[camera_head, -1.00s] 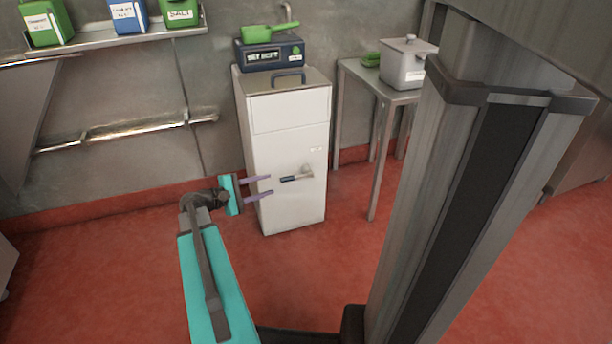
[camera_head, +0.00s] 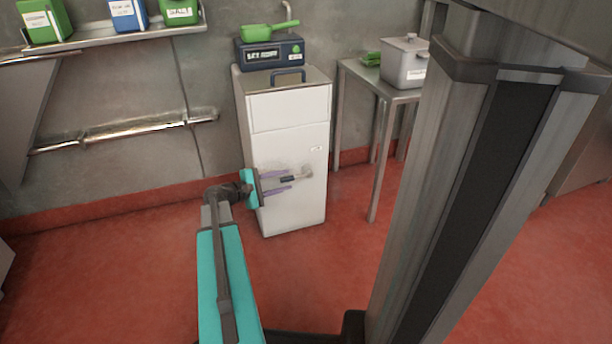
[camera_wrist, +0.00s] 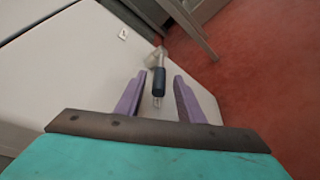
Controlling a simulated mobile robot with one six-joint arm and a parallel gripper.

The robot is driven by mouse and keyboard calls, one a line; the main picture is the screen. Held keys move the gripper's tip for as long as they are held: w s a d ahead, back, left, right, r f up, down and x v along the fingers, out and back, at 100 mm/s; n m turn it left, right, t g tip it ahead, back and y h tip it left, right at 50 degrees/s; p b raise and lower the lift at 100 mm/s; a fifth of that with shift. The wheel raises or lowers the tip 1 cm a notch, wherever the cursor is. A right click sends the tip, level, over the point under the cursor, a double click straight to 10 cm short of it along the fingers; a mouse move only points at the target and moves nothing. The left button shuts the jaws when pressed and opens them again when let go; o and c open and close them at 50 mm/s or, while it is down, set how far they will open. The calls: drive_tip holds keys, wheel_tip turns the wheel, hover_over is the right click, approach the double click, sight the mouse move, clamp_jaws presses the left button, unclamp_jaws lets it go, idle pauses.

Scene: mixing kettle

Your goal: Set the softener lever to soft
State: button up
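The softener (camera_head: 290,140) is a tall white cabinet against the wall. Its lever (camera_head: 296,178) sticks out low on the front, with a dark grip pointing left toward my gripper and a pale pivot at its right end. My gripper (camera_head: 278,182) is open in front of the cabinet, its two purple fingers above and below the lever's grip in the head view. In the wrist view the dark lever grip (camera_wrist: 158,82) lies between the open fingers, with a gap on each side. A small label (camera_head: 317,149) sits above the lever; its text is too small to read.
A dark scale (camera_head: 270,54) with a green scoop (camera_head: 266,32) stands on the cabinet. A metal table (camera_head: 385,88) with a grey lidded pot (camera_head: 404,62) stands at right. My column blocks the right side. Red floor is open at left.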

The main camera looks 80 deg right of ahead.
drive_tip(key=shift+x, duration=0.8)
drive_tip(key=shift+d, duration=0.2)
drive_tip(key=shift+c, duration=0.3)
drive_tip(key=shift+s, duration=0.1)
clamp_jaws()
